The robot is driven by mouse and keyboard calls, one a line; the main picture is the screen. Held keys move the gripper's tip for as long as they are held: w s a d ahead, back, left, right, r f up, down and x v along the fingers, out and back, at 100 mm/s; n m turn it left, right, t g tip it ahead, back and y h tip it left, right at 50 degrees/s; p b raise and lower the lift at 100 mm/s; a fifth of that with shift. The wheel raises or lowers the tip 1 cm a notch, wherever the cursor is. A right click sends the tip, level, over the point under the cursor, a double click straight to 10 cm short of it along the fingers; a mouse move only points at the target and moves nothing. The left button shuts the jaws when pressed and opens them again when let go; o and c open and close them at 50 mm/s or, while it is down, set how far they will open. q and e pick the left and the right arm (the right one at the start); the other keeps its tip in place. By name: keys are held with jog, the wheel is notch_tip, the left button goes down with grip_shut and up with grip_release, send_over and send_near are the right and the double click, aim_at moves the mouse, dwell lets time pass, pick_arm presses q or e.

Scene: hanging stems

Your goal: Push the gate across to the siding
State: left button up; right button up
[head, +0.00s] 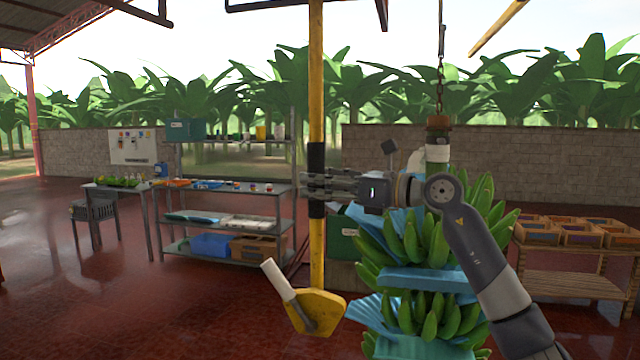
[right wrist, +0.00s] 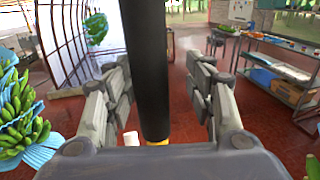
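A yellow pole (head: 317,80) hangs down from above the head view, with a black sleeve (head: 316,165) at mid height; I take it to be the gate's handle. A yellow plate (head: 318,312) with a white bar is at its lower end. My right gripper (head: 312,188) is at the black sleeve. In the right wrist view the sleeve (right wrist: 147,70) stands between the fingers of my right gripper (right wrist: 160,85), with a visible gap on each side; the fingers are open around it. My left gripper is not in view.
A green banana bunch (head: 425,260) with blue sheets hangs from a chain (head: 440,70) behind my right arm. Dark overhead rails (head: 270,5) cross the top. A metal shelf (head: 225,225) stands behind at left, a crate rack (head: 570,260) at right. Red floor is open at left.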

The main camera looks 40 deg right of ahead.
jog(key=shift+a+f, duration=0.1)
jog(key=shift+a, duration=0.1)
jog(key=v, duration=1.2)
jog(key=shift+d, duration=0.2)
dwell(0.4)
